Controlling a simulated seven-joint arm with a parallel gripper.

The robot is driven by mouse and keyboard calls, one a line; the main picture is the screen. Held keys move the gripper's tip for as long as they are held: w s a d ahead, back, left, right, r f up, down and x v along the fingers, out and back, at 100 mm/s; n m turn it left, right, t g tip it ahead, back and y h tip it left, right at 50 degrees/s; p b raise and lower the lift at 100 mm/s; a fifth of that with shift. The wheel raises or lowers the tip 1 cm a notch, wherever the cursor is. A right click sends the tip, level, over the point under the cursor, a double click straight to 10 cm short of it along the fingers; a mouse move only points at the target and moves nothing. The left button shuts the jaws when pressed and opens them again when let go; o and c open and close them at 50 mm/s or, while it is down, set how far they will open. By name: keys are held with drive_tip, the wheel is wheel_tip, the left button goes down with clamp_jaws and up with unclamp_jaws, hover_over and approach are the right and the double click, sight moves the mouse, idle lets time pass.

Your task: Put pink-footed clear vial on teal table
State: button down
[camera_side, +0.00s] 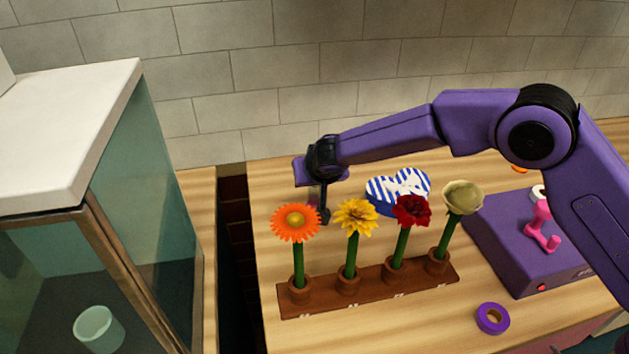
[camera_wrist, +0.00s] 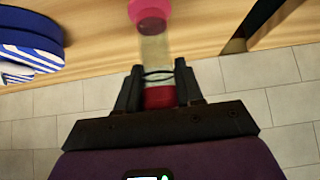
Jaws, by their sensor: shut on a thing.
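My gripper (camera_side: 322,206) is up behind the orange flower in the side view. In the wrist view my gripper (camera_wrist: 158,74) is shut on a clear vial (camera_wrist: 155,48). The vial has a pink foot (camera_wrist: 150,12) at its far end and a red part between the jaws. In the side view I cannot make out the vial. I see no plainly teal tabletop; a cabinet with teal side panels (camera_side: 150,195) and a white top (camera_side: 75,130) stands at the left.
A wooden rack (camera_side: 372,285) holds several upright flowers in front of my gripper. A striped heart-shaped box (camera_side: 398,183) lies behind them. A purple box (camera_side: 500,240) bears a pink item (camera_side: 541,236). A purple ring (camera_side: 493,318) lies in front. A dark gap separates cabinet and counter.

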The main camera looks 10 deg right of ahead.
drive_tip(key=shift+f, duration=0.65)
drive_tip(key=shift+f, duration=0.1)
drive_tip(key=c, duration=0.7)
unclamp_jaws()
drive_tip(key=shift+f, duration=0.1)
drive_tip(key=shift+r, duration=0.2)
drive_tip(key=shift+v, duration=3.7)
